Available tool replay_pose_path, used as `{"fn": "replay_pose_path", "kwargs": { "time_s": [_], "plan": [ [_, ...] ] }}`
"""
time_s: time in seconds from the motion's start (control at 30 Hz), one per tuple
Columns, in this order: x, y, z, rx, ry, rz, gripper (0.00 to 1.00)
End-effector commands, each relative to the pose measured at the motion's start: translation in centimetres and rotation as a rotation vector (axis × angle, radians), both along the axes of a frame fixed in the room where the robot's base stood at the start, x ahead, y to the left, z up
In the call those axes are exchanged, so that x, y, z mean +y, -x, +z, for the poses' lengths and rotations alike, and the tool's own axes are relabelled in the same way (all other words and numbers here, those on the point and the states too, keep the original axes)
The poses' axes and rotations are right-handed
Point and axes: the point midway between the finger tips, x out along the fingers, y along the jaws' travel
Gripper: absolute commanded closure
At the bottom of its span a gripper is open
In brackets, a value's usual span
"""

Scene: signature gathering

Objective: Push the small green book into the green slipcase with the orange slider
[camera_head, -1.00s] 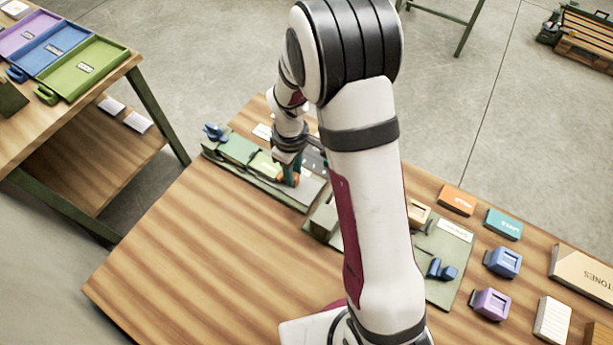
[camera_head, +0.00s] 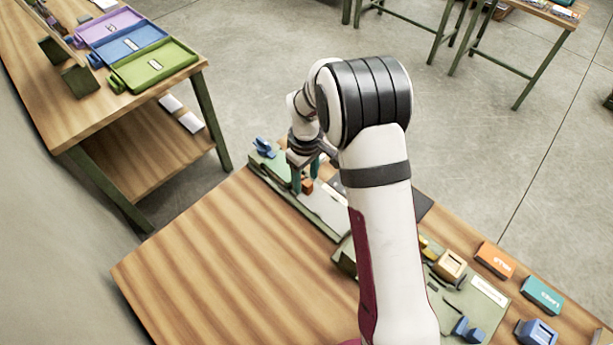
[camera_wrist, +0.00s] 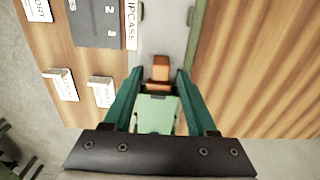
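The orange slider (camera_head: 307,186) stands on the pale track (camera_head: 325,209) of a long green fixture at the table's far edge. My gripper (camera_head: 306,179) is low over the fixture. In the wrist view, the teal fingers of my gripper (camera_wrist: 159,72) are apart, with the orange slider (camera_wrist: 160,68) between their tips and a visible gap on each side. A light green block (camera_wrist: 156,114) lies between the fingers, behind the slider. I cannot tell whether it is the small green book or the slipcase. The arm hides part of the fixture in the head view.
A blue part (camera_head: 264,147) sits at the fixture's left end. Small white label cards (camera_wrist: 61,84) stand beside it. A green board (camera_head: 470,302) with small parts is right of the arm, near orange (camera_head: 495,260) and teal (camera_head: 542,295) boxes. The table's left front is clear.

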Motion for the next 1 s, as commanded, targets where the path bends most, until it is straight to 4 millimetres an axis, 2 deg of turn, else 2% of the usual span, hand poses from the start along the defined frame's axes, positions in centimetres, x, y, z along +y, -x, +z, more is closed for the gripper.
{"fn": "replay_pose_path", "kwargs": {
  "time_s": [0.17,0.27,0.37,0.6,0.7,0.83,1.0],
  "plan": [
    [0.0,0.1,0.0,0.002,0.001,0.000,0.43],
    [0.0,0.0,0.9,0.000,0.000,0.000,0.43],
    [0.0,0.0,3.1,-0.004,-0.001,-0.002,0.43],
    [0.0,0.0,10.9,-0.004,0.000,0.000,0.43],
    [0.0,0.0,13.3,-0.003,0.000,0.000,0.43],
    [0.0,0.0,15.2,-0.001,0.001,0.000,0.43],
    [0.0,0.1,15.8,0.001,0.000,0.000,0.43]
  ]
}}
